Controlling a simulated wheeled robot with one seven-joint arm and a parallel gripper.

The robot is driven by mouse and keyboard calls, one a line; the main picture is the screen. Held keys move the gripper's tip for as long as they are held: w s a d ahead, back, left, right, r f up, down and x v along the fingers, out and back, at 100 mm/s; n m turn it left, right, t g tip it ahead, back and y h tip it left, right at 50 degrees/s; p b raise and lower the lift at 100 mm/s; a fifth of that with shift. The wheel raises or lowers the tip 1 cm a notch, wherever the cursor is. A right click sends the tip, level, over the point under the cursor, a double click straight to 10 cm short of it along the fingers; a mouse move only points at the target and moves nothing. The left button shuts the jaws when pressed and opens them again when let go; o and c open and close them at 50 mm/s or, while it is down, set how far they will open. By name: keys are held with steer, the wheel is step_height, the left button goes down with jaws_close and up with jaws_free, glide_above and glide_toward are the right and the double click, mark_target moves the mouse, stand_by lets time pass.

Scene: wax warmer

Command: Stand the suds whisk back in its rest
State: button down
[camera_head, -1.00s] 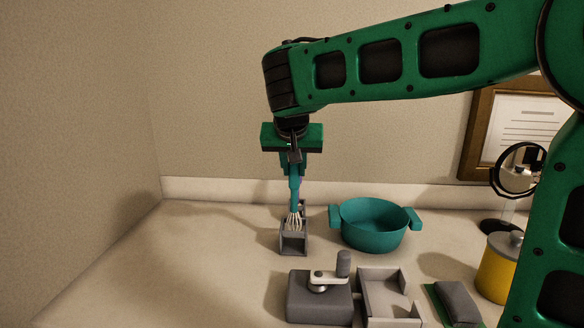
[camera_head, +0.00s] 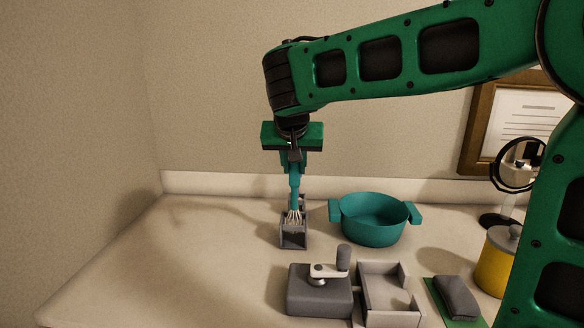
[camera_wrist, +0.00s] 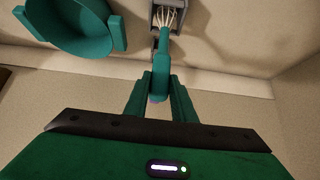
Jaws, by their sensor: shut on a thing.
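The suds whisk (camera_head: 294,190) has a teal handle and pale wire loops and hangs upright, loops down. My gripper (camera_head: 293,171) is shut on its handle. The rest (camera_head: 293,241) is a small grey open box on the counter, with a taller back part. The wire loops are at the rest's opening, with their lower ends partly within its walls. In the wrist view, the whisk's handle (camera_wrist: 161,77) is between my fingers and the loops reach into the rest (camera_wrist: 190,22). Whether the loops touch the bottom is hidden.
A teal pot (camera_head: 373,221) with side handles stands close to the right of the rest. In front are a grey block with a crank (camera_head: 318,292) and a grey open tray (camera_head: 390,296). A dark pad, yellow canister (camera_head: 494,265) and mirror stand right. The counter left of the rest is clear.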

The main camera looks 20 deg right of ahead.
steer(key=shift+f, duration=1.3)
stand_by(0.4)
steer(key=c, duration=1.4)
jaws_free()
steer(key=v, duration=0.8)
stand_by(0.5)
stand_by(0.4)
steer(key=v, duration=1)
steer(key=shift+s+r, duration=0.15)
steer(key=shift+r, duration=0.15)
